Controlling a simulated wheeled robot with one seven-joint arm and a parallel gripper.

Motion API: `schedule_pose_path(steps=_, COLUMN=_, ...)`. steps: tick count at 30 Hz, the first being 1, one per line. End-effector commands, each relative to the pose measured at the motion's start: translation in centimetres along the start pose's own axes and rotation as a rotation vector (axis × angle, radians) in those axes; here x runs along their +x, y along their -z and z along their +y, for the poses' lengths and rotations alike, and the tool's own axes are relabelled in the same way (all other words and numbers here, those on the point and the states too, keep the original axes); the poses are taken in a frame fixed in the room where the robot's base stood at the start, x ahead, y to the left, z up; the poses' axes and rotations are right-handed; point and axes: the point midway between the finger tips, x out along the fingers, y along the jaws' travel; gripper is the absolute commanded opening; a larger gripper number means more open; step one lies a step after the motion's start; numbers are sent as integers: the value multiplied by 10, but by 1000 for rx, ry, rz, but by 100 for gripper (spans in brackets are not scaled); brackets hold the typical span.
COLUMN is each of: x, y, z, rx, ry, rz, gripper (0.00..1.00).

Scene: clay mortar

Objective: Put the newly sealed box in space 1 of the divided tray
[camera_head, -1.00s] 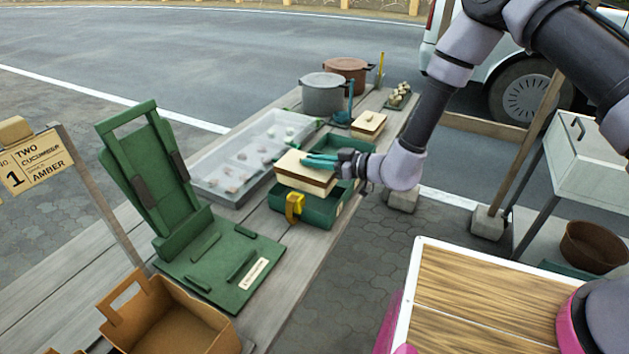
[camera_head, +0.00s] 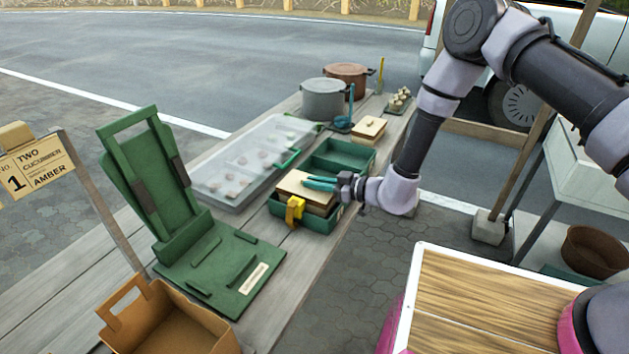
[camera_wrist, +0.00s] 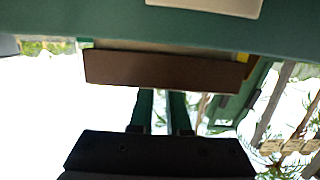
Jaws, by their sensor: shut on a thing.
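The green divided tray (camera_head: 366,172) stands on the plank table, with a yellow piece (camera_head: 296,209) on its near wall. Its far compartment looks empty. The sealed box (camera_head: 296,184), pale-lidded with a brown side, is at the near compartment, its lower part hidden by the tray wall. I cannot tell whether it touches the floor. My gripper (camera_head: 320,184), with teal fingers, is shut on the box from the right. The wrist view shows the brown box side (camera_wrist: 165,69) at the fingers and green tray wall (camera_wrist: 60,22) beyond.
A clear-lidded tray (camera_head: 255,160) of small items lies left of the divided tray. Another pale-lidded box (camera_head: 369,128), a grey pot (camera_head: 323,100) and a brown pot (camera_head: 346,78) stand beyond. A green folding stand (camera_head: 215,262) and a brown basket (camera_head: 170,325) are nearer.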

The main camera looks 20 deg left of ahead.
Motion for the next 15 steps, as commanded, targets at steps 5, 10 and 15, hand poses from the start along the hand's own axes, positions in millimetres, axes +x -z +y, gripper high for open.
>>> schedule_pose_path(steps=5, x=1, y=-2, z=0, rx=0, ry=0, rz=1, gripper=0)
schedule_pose_path(steps=10, x=1, y=-2, z=0, rx=0, ry=0, rz=0, gripper=45)
schedule_pose_path(steps=15, x=0, y=-2, z=0, rx=0, ry=0, rz=0, gripper=45)
